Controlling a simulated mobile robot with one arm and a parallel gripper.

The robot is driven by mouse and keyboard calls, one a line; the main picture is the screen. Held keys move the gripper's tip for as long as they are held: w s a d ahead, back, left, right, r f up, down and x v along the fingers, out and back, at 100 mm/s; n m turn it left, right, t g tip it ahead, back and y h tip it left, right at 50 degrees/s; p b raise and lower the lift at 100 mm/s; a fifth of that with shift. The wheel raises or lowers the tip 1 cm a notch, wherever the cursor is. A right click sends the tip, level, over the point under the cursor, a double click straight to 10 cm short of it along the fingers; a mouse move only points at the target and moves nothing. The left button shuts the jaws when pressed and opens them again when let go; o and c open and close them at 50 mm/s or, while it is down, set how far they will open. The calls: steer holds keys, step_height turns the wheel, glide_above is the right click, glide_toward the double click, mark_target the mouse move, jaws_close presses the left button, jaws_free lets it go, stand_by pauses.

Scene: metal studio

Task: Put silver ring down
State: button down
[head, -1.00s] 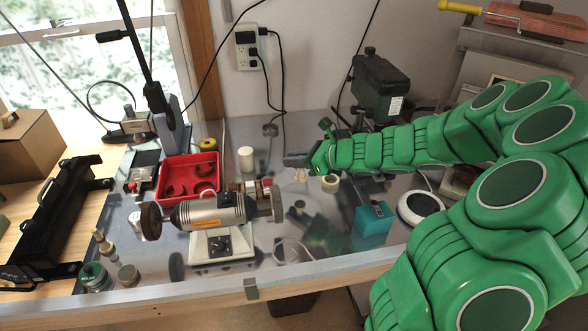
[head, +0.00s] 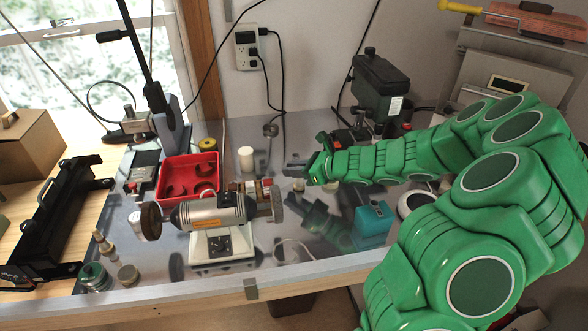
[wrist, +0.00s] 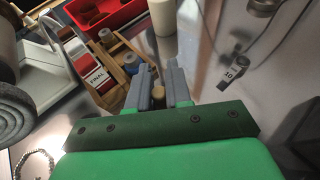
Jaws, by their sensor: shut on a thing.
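My gripper (head: 294,168) is over the metal workbench, right of the white cylinder, at the end of my green arm. In the wrist view its two grey fingers (wrist: 161,74) are close together, with a narrow gap. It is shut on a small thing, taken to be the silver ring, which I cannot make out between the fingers. A small tan object (wrist: 160,98) shows in the gap; I cannot tell if it is touched.
A wooden holder (wrist: 118,92) with small bottles is close left of the fingers. The red tray (head: 188,178), white cylinder (head: 246,159) and bench grinder (head: 213,212) stand to the left. A teal box (head: 372,224) is to the right. A beaded chain (wrist: 36,161) lies on the bench.

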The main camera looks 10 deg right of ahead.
steer(key=shift+f, duration=0.1)
steer(key=c, duration=1.1)
jaws_free()
steer(key=shift+o, duration=0.2)
steer(key=shift+s+d+r, duration=0.25)
steer(key=shift+d+r, duration=0.05)
steer(key=shift+d, duration=0.15)
steer(key=v, duration=1.1)
steer(key=shift+s+a+f, duration=0.1)
